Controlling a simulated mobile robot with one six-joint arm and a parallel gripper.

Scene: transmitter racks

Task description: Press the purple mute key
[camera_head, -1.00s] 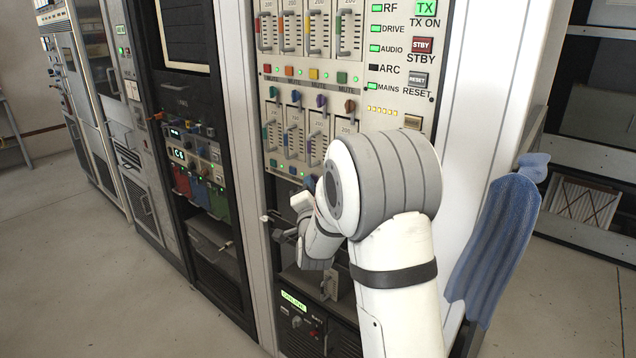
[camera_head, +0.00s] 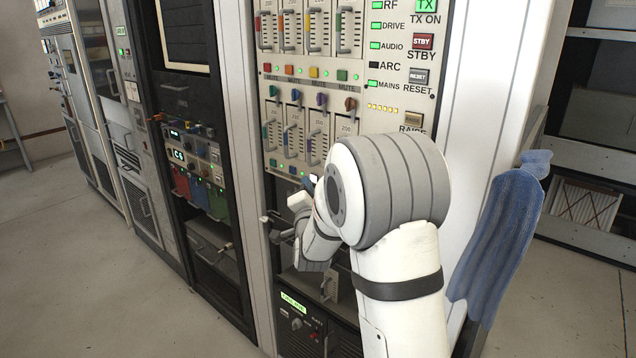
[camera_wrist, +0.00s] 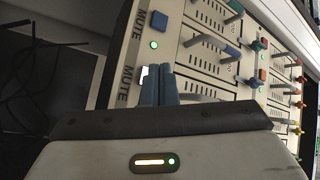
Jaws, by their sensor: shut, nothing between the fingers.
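My gripper (camera_wrist: 159,77) is shut and empty, its blue-grey fingertips at the strip of mute keys in the wrist view. A small key (camera_wrist: 144,72) beside the tips shows bright white, partly covered by the fingers; I see no purple on it. I cannot tell whether the tips touch it or whether it is pushed in. The same white key (camera_head: 313,178) shows in the head view, in the lower key row. A blue mute key (camera_wrist: 159,21) with a green light below it is further along the strip. In the head view my arm hides the fingertips.
Fader levers and coloured knobs (camera_head: 321,100) stick out from the panel beside the keys. The upper row has red, orange, yellow and green keys (camera_head: 341,75). A blue cloth (camera_head: 503,235) hangs at the right. The floor (camera_head: 100,290) at left is clear.

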